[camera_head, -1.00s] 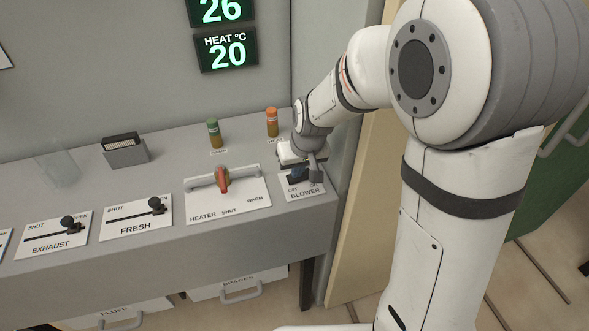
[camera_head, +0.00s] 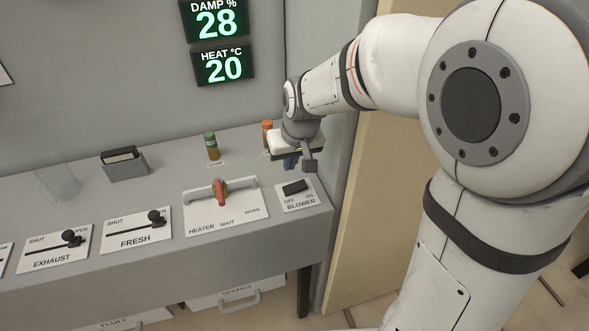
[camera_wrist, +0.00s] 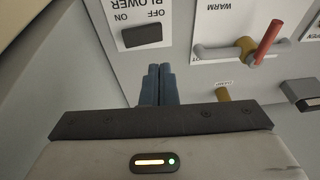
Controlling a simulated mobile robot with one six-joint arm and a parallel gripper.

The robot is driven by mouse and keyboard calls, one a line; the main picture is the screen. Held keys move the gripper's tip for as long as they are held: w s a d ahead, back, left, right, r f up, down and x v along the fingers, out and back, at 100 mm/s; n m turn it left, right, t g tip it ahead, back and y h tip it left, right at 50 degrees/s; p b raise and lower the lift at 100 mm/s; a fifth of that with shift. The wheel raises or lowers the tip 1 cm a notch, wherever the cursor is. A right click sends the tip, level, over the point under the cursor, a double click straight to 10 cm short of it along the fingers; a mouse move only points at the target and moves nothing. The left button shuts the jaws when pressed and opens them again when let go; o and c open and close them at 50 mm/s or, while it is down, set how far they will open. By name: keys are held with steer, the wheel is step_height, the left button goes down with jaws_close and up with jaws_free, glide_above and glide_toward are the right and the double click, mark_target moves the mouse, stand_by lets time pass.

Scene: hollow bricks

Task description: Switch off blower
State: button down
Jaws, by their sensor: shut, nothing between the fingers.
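The blower switch (camera_head: 294,187) is a black rocker on a white plate marked OFF, ON and BLOWER, at the right end of the grey console. It also shows in the wrist view (camera_wrist: 142,35), upside down, just beyond my fingertips. I cannot tell which way the rocker is tipped. My gripper (camera_head: 290,163) is above and behind the switch, apart from it. In the wrist view its blue fingers (camera_wrist: 158,70) are together, with nothing between them.
Left of the blower plate is the heater lever (camera_head: 221,192). Further left are the FRESH (camera_head: 154,217) and EXHAUST (camera_head: 69,236) sliders. A green-capped bottle (camera_head: 211,146) and an orange-capped one (camera_head: 267,135) stand behind. A wall display (camera_head: 217,20) reads DAMP 28.

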steer(key=shift+s+a+r, duration=0.15)
steer(key=shift+s+r, duration=0.15)
steer(key=shift+r, duration=0.55)
steer(key=shift+s+a+r, duration=0.2)
steer(key=shift+s+r, duration=0.1)
steer(key=shift+r, duration=0.5)
steer(key=shift+s+a+r, duration=0.15)
steer(key=shift+s+r, duration=0.15)
steer(key=shift+r, duration=0.55)
